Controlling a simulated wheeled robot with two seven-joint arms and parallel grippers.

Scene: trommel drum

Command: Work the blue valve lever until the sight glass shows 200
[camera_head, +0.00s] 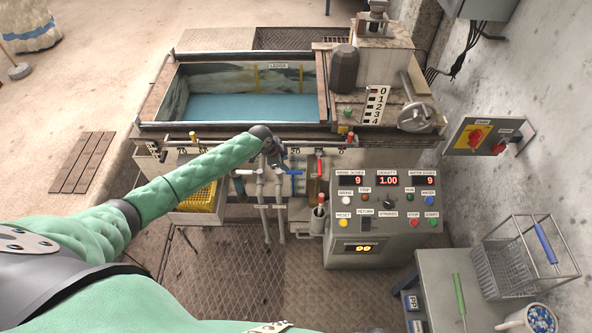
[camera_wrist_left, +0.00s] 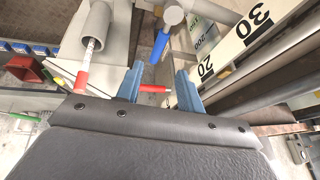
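The blue valve lever (camera_head: 293,171) sits on the pipework in front of the tank, just right of my left gripper in the head view. In the left wrist view the blue lever (camera_wrist_left: 161,45) hangs from a grey round fitting, beyond the fingertips. My left gripper (camera_head: 272,158) is at the pipes; in its wrist view the two blue fingers (camera_wrist_left: 158,84) are apart, with a red bar (camera_wrist_left: 152,88) showing between them. I cannot tell whether they touch it. A banded strip (camera_wrist_left: 204,38) beside the lever may be the sight glass; its level is not readable. My right gripper is not in view.
A red-handled valve (camera_head: 319,168) stands right of the blue lever. The control panel (camera_head: 388,212) is below right. The tank (camera_head: 160,100) holds blue water behind the pipes. A yellow basket (camera_head: 198,198) is at the left. The grated floor in front is clear.

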